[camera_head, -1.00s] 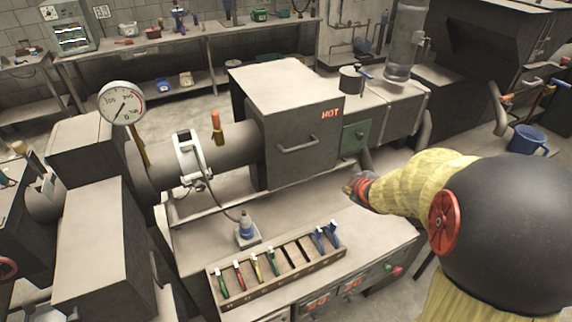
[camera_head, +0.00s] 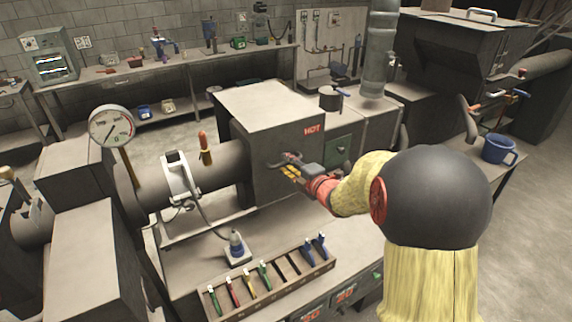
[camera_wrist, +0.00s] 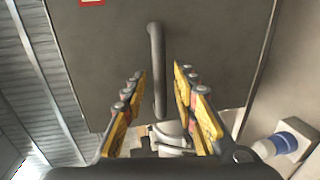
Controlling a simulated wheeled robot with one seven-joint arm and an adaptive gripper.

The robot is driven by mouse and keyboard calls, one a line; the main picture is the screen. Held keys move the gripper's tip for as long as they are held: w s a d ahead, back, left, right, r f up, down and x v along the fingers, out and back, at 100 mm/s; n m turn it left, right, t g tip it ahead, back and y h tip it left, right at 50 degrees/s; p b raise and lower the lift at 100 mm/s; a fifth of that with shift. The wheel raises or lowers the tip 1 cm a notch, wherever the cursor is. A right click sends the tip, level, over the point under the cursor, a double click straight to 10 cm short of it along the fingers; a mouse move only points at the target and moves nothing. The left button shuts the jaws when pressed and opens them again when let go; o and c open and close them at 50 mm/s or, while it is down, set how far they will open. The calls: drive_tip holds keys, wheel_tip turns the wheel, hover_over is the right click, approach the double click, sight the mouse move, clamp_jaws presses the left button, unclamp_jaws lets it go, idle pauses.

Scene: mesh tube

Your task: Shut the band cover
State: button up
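The band cover seems to be the grey box (camera_head: 262,122) marked HOT around the barrel; whether it is fully shut I cannot tell. Its front bar handle (camera_wrist: 157,70) runs upright in the wrist view. My gripper (camera_head: 290,167) is at the front face of the box, by the handle. In the wrist view my gripper (camera_wrist: 163,97) is open, its yellow-padded fingers on either side of the handle's line, with gaps to both. In the head view the fingers partly hide the handle.
A white clamp (camera_head: 180,178) and an orange-handled piece (camera_head: 205,148) sit on the barrel left of the box. A pressure gauge (camera_head: 111,127) stands at left.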

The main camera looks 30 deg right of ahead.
drive_tip(key=shift+x, duration=0.8)
drive_tip(key=c, duration=0.3)
drive_tip(key=c, duration=0.4)
clamp_jaws()
